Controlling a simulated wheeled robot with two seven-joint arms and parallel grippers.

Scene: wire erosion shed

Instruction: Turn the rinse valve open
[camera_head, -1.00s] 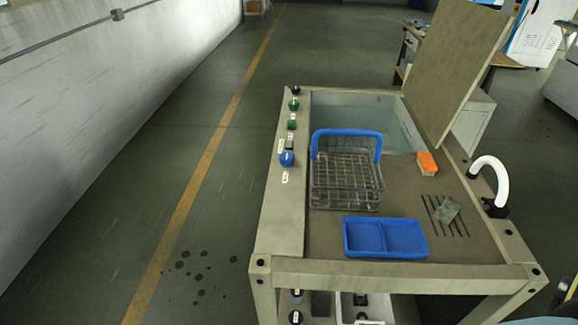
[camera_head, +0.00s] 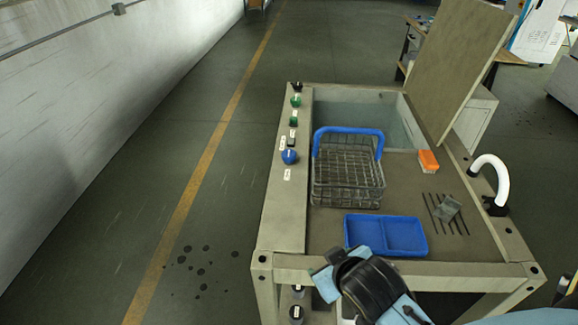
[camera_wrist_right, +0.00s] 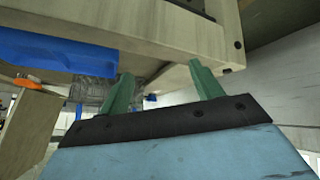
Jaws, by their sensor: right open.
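A blue rounded knob (camera_head: 289,157), which looks like the rinse valve, sits on the left rail of the wash bench with small white labels beside it. I cannot read the labels or tell how far it is turned. My right gripper (camera_head: 328,277) is at the bench's front edge, below the blue tray and well short of the knob. In the right wrist view my right gripper (camera_wrist_right: 162,86) has its two green fingers apart with nothing between them. The knob is not clear in that view. My left gripper is out of view.
A wire basket with a blue handle (camera_head: 348,131), a blue two-part tray (camera_head: 386,235) and an orange brush (camera_head: 428,161) sit on the bench. A white curved spout (camera_head: 503,180) stands at right, and a raised panel (camera_head: 459,75) behind. Floor left of the bench is clear.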

